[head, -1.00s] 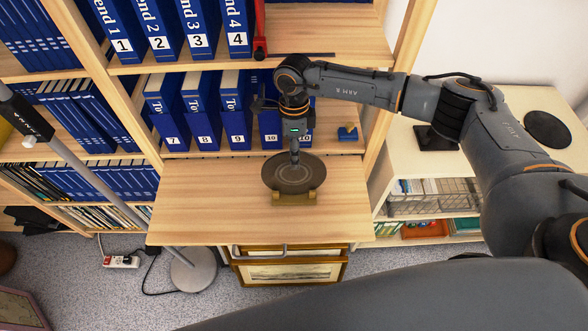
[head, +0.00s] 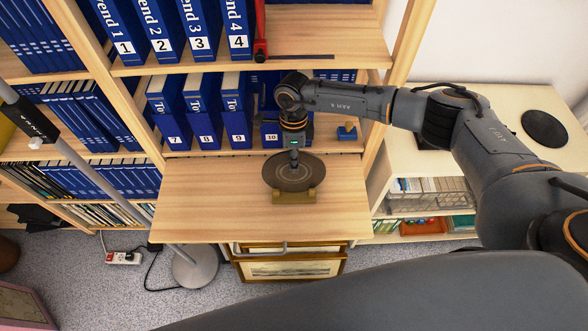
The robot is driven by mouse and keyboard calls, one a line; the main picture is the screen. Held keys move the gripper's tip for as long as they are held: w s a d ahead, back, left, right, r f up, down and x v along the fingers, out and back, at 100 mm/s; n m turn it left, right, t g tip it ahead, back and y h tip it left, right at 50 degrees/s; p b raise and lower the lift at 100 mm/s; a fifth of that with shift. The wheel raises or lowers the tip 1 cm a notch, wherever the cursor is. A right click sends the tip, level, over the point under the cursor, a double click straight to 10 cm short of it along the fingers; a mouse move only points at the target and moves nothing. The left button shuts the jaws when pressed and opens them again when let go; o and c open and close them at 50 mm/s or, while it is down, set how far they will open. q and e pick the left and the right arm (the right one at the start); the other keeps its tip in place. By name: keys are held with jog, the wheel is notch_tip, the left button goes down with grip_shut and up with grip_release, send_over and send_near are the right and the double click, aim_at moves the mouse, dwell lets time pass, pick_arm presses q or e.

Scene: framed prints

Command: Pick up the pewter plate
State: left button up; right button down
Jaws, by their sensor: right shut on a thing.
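The pewter plate (head: 291,175) is a dark round disc with faint rings. It leans in a small brass-coloured stand (head: 298,195) on the wooden pull-out shelf (head: 210,200). My right gripper (head: 294,158) comes down from above and is shut on the plate's upper rim. The fingertips are small here and partly merge with the dark plate. I cannot tell whether the plate is clear of the stand. My left gripper is not in the picture.
Blue numbered binders (head: 205,110) stand on the shelf behind. A grey lamp pole (head: 80,165) crosses at left. Framed prints (head: 292,268) are below the shelf.

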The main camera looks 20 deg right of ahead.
jog(key=shift+r, duration=0.1)
jog(key=shift+w+r+b, duration=0.1)
jog(key=shift+r+b, duration=0.4)
jog(key=shift+b, duration=0.05)
jog(key=s+a+r+b, duration=0.6)
jog(key=s+a+r, duration=0.3)
jog(key=r, duration=0.3)
jog(key=shift+s, duration=0.9)
jog(key=shift+a, duration=0.1)
jog(key=shift+r+p, duration=0.4)
jog(key=shift+r, duration=1.55)
